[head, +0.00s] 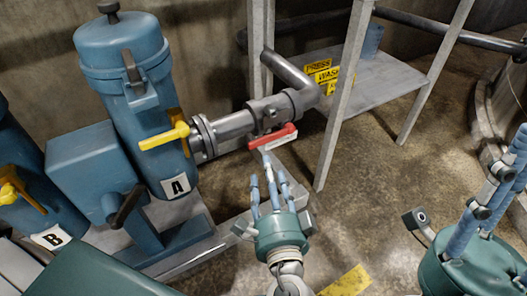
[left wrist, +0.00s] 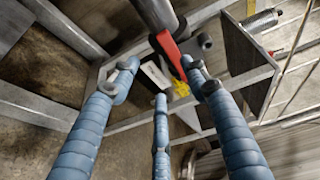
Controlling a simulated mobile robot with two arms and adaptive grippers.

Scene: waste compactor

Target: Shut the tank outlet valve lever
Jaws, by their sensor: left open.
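A red lever (head: 273,136) sits on the grey pipe valve (head: 275,108) that leads from blue tank A (head: 130,80). The lever lies roughly along the pipe, sloping slightly up to the right, with a small pale tag below it. My left gripper (head: 268,168) is open and empty just below the lever in the head view, fingers pointing up at it. In the left wrist view the red lever (left wrist: 171,55) shows beyond the fingertips, partly overlapped by the right finger; contact cannot be told. My right gripper (head: 500,180) is at the right edge, partly cut off.
Yellow levers sit on tank A (head: 165,136) and tank B (head: 20,190). A grey post (head: 340,100) stands right of the red lever, supporting a metal shelf (head: 385,82). A yellow sign (head: 323,75) is behind. Open floor (head: 360,200) lies between my grippers.

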